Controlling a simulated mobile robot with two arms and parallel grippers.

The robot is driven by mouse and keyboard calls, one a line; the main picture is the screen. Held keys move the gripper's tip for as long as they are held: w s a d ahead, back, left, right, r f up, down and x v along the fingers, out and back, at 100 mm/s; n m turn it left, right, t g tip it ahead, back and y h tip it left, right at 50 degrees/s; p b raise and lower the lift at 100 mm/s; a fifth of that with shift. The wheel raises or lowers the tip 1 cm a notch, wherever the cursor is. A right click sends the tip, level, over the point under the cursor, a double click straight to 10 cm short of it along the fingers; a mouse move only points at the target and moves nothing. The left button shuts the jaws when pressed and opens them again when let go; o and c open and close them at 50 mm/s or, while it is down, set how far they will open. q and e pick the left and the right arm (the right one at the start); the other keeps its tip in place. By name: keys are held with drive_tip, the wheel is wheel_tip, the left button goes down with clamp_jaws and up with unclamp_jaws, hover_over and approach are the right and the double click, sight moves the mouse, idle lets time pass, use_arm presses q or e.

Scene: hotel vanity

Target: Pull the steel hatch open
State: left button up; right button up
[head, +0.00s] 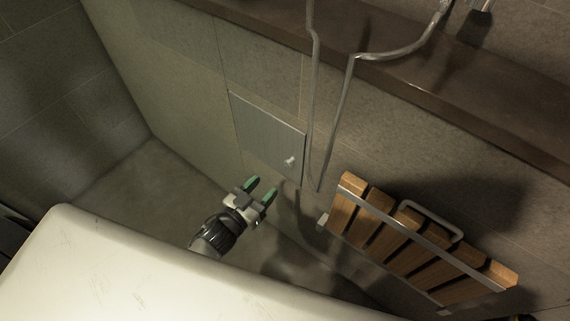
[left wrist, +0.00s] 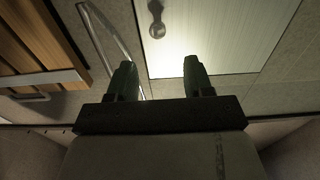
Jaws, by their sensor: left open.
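The steel hatch (head: 266,132) is a square grey panel set low in the tiled wall. It looks shut, flush with the wall. A small knob (head: 290,161) sits near its lower right corner. In the left wrist view the hatch (left wrist: 220,40) fills the upper right, with the knob (left wrist: 157,24) at the top. My left gripper (head: 262,188) is open and empty, in front of and below the hatch in the head view. Its green fingers (left wrist: 157,82) point toward the wall, apart from the knob. My right gripper does not show.
A wooden slatted fold-down seat (head: 400,245) with a metal frame is on the wall right of the hatch. A shower hose (head: 335,110) hangs close to the hatch's right edge. A white tub-like edge (head: 130,270) lies in front. A brown ledge (head: 400,70) runs above.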

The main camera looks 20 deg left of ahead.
sight(286, 164)
use_arm(q)
drive_tip(key=x, duration=0.4)
drive_tip(key=shift+w+d+r, duration=0.2)
drive_tip(key=shift+w+d, duration=0.05)
drive_tip(key=shift+d, duration=0.1)
drive_tip(key=x, duration=0.3)
drive_tip(key=shift+w+f, duration=0.2)
drive_tip(key=shift+w, duration=0.2)
drive_tip(key=shift+w+d, duration=0.25)
drive_tip(key=shift+w, duration=0.2)
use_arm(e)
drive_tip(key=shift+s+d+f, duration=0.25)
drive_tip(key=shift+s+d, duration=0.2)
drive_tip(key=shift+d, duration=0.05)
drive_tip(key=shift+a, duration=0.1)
use_arm(q)
drive_tip(key=c, duration=0.4)
clamp_jaws()
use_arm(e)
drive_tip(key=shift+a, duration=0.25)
